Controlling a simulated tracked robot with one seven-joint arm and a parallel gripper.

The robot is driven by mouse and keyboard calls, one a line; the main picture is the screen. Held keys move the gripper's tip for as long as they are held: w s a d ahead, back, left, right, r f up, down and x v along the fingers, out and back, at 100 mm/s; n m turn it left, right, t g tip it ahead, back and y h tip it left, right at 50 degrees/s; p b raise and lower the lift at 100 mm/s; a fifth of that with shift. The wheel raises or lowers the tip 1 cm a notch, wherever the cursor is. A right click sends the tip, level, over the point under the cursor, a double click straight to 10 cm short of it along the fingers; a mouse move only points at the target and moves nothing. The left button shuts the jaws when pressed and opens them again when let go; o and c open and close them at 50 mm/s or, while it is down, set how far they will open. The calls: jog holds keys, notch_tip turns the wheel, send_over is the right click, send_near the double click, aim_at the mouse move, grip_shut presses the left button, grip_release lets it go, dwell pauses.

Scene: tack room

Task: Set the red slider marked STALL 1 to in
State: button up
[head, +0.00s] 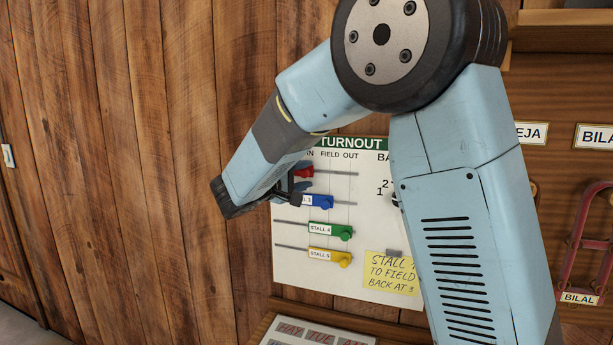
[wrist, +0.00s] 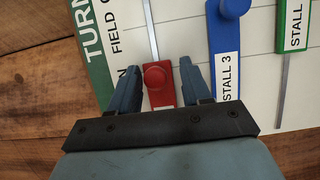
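The red slider (wrist: 160,88) lies between the two fingers of my gripper (wrist: 158,84) in the wrist view. The fingers are open, one on each side of its round knob, with a gap on both sides. Most of its label is hidden behind the gripper, so I cannot read its number. In the head view, the red slider (head: 305,171) shows partly past my gripper (head: 291,187). Its knob stands about under the IN heading, and its bare rail runs to the right. The turnout board (head: 291,263) hangs on the wooden wall.
Just below are the blue STALL 3 slider (head: 318,202), with its knob about under FIELD, and the green STALL 4 slider (head: 331,231), toward OUT. A yellow STALL 5 slider (head: 331,256) and a yellow note (head: 391,272) are lower. My arm hides the board's right part.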

jog(key=shift+r, duration=0.1)
jog(key=v, duration=1.3)
jog(key=shift+s+a, duration=0.25)
jog(key=shift+s, duration=0.05)
jog(key=s+d+f+m+g+y, duration=0.1)
jog(key=s+d+g, duration=0.2)
jog(key=d, duration=0.5)
jog(key=s+d+f+m+g+y, duration=0.1)
jog(key=s+d+m+g+y, duration=0.15)
jog(key=d, duration=0.55)
jog(key=s+d+f+g+y, duration=0.1)
jog(key=s+d+g, duration=0.15)
jog(key=d, duration=0.55)
jog(key=s+d+f+m+y, duration=0.1)
jog(key=s+d+m+y, duration=0.1)
jog(key=s+y, duration=0.2)
jog(key=s+d+f+m+y, duration=0.2)
jog(key=s+d+m+y, duration=0.1)
jog(key=s, duration=0.8)
jog(key=shift+s+d+m+t+y, duration=0.3)
jog(key=shift+m+t+y, duration=0.1)
jog(key=shift+y, duration=0.25)
